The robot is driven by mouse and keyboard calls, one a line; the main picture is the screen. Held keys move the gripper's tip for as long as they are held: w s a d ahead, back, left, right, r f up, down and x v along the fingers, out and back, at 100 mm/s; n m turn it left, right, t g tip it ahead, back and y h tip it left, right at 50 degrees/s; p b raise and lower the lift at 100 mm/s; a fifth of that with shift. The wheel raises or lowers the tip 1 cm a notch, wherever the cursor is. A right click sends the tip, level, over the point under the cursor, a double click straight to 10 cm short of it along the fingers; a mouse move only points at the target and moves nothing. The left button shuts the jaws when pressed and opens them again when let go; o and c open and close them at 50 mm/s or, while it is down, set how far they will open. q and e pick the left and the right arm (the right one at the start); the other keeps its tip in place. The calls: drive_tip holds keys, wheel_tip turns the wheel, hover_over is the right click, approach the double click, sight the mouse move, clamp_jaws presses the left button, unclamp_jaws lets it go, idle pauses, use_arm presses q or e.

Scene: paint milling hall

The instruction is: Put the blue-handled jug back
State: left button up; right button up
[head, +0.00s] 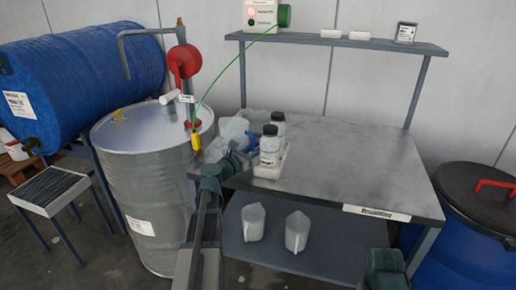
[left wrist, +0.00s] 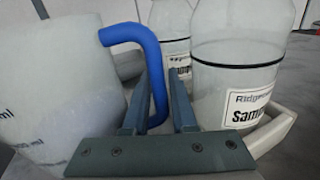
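The jug with the blue handle (left wrist: 156,75) is a translucent white measuring jug (left wrist: 50,95), large at the left of the left wrist view. My left gripper (left wrist: 157,88) has one finger on each side of the handle's upright bar, with a gap still visible between fingers and handle. In the head view my left gripper (head: 245,158) is low beside the jug. Part of my right arm shows at the bottom right, its fingers out of view.
Two capped sample bottles (head: 270,147) stand in a white tray (head: 267,171) close right of my gripper. Two clear jugs (head: 253,222) stand on the lower shelf (head: 335,255). A steel drum with red pump (head: 150,190) is at left. The table's right half (head: 370,165) is clear.

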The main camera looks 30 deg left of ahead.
use_arm(q)
drive_tip(key=shift+r, duration=0.1)
drive_tip(key=shift+s, duration=0.3)
drive_tip(key=s, duration=0.3)
drive_tip(key=s+a, duration=0.1)
drive_tip(key=s, duration=0.3)
drive_tip(key=s+a, duration=0.1)
drive_tip(key=s, duration=0.3)
drive_tip(key=shift+s, duration=0.15)
